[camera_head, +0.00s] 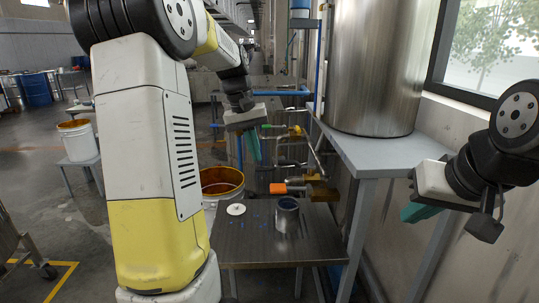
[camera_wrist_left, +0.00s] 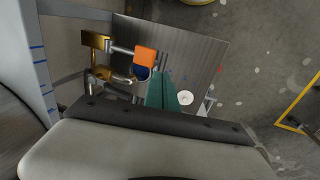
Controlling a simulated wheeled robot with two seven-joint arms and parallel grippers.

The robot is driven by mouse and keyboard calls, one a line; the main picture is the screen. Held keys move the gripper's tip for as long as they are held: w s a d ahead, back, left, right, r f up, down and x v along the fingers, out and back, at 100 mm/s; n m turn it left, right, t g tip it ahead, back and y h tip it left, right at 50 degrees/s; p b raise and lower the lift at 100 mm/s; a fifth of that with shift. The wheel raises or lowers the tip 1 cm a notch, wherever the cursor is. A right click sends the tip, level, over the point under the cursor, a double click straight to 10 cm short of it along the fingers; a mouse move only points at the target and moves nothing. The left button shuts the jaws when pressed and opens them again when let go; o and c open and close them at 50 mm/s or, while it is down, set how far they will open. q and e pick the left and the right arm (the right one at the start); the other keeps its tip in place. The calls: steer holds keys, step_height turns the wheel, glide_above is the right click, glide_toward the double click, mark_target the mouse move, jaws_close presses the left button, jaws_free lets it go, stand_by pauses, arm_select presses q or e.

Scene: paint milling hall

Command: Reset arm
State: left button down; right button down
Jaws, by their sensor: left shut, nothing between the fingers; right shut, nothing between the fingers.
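My left gripper (camera_head: 254,150) hangs above the low metal table in the head view, its green fingers pointing down and together, with nothing between them. In the left wrist view its green fingers (camera_wrist_left: 163,95) are closed over the table. My right gripper (camera_head: 418,212) is at the right side, in front of the grey stand, its green fingers shut and empty. My left arm's large white and yellow link hides much of the left middle of the head view.
A metal can (camera_head: 287,218) and a white lid (camera_head: 236,209) rest on the low table (camera_head: 315,243). An orange-handled valve (camera_head: 278,188) sits behind the can. An open bucket (camera_head: 222,183) stands behind the table. A steel tank (camera_head: 378,65) stands on a grey stand (camera_head: 385,152).

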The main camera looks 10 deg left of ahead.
arm_select(q)
steer(key=s+d+r+m+t, duration=0.1)
steer(key=s+d+m+t, duration=0.1)
steer(key=s, duration=0.9)
steer(key=s+d+r+m+t, duration=0.1)
steer(key=s+d+t, duration=0.2)
steer(key=s, duration=0.8)
steer(key=shift+s+d+m, duration=0.35)
steer(key=shift+d+m, duration=0.05)
steer(key=shift+d, duration=0.65)
steer(key=w+r+n+g+y, duration=0.1)
steer(key=w+n+g, duration=0.1)
steer(key=w, duration=1)
steer(key=w+a+r+n+g+y, duration=0.1)
steer(key=w+r+g, duration=0.1)
steer(key=w, duration=1)
steer(key=shift+w+n+g, duration=0.25)
steer(key=shift+n+g, duration=0.15)
steer(key=shift+g, duration=0.5)
